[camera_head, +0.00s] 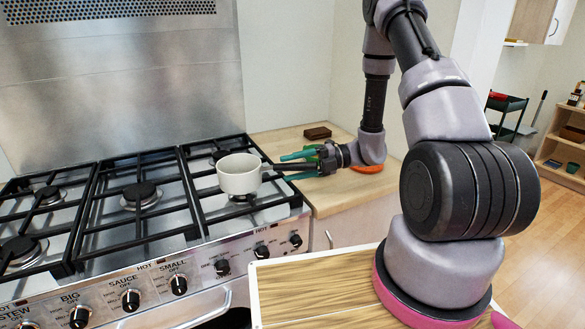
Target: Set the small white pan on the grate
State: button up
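The small white pan (239,175) is upright over the front right burner of the black grate (216,204). It appears to rest on the bars, though its underside contact is hard to see. Its dark handle points right, towards my gripper (284,168). My gripper comes from the right with teal fingers. The fingers look spread, one above and one below the handle in the picture, with gaps between. The handle's far end is partly hidden by my gripper.
A wooden counter (290,139) right of the cooker holds a small brown block (317,133), with orange and green items behind my gripper. Control knobs (222,267) line the cooker's front. The middle and left burners are empty. A steel backsplash (120,90) stands behind.

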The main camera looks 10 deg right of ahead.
jog(key=d+r, duration=0.2)
jog(key=d, duration=0.8)
jog(key=s+r+n+t+h, duration=0.2)
jog(key=s+r+n+h, duration=0.2)
jog(key=r+n, duration=0.5)
jog(key=s+r+n+t+h, duration=0.2)
jog(key=s+r+n+h, duration=0.3)
jog(key=r+n, duration=0.5)
jog(key=s+r+n+t+h, duration=0.3)
jog(key=s+r+n+h, duration=0.2)
jog(key=r+n, duration=0.5)
jog(key=s+d+n, duration=0.1)
jog(key=n, duration=0.2)
jog(key=shift+s, duration=0.3)
